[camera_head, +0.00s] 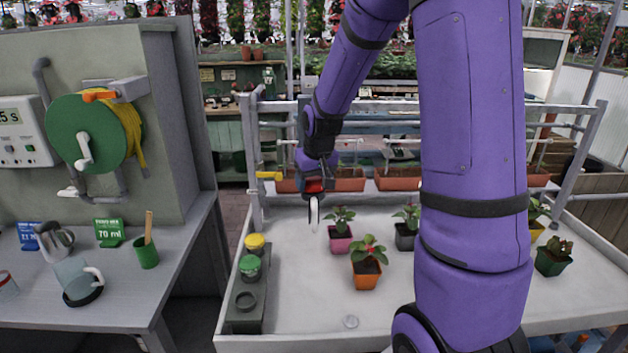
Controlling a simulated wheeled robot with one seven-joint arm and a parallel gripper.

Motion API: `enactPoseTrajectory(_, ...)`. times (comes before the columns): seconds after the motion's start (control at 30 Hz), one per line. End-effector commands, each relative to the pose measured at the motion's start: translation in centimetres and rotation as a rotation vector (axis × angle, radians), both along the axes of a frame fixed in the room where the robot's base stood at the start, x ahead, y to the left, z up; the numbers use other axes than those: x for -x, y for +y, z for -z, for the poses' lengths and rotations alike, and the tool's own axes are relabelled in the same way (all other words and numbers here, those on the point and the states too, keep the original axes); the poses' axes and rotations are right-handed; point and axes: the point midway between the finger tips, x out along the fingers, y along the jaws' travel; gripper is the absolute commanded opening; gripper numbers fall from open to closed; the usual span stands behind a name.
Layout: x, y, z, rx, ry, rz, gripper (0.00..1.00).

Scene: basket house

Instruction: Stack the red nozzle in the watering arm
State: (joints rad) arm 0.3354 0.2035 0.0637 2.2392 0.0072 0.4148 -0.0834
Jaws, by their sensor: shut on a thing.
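The red nozzle (313,185) shows as a small red patch at my gripper (314,200), held above the far left part of the plant bench. My gripper is shut on it, pointing down. The fingers and the arm hide much of the nozzle. A grey holder (240,325) at the bench's left edge carries a yellow piece (255,243), a green piece (250,266) and an empty dark ring (246,301). Grey pipes and rails run behind my gripper, with a yellow fitting (267,176) on the left post. I cannot tell which part is the watering arm.
Potted plants stand on the bench: a pink pot (340,243), an orange pot (366,280) and others right. A small clear disc (350,321) lies near the front. A grey side table (130,285) with jugs stands left.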

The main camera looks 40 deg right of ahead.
Motion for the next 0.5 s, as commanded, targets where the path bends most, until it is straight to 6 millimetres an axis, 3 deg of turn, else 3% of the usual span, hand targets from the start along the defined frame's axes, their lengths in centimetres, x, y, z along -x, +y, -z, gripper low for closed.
enactPoseTrajectory(0.07, 0.5, 0.09, 0.92, -0.006, 0.021, 0.0, 0.37)
enactPoseTrajectory(0.1, 0.54, 0.1, 0.99, -0.007, 0.023, 0.0, 0.71)
enactPoseTrajectory(0.2, 0.55, 0.1, 1.01, -0.007, 0.023, 0.0, 0.89)
enactPoseTrajectory(0.5, 0.37, 0.05, 0.5, -0.004, 0.015, 0.001, 0.89)
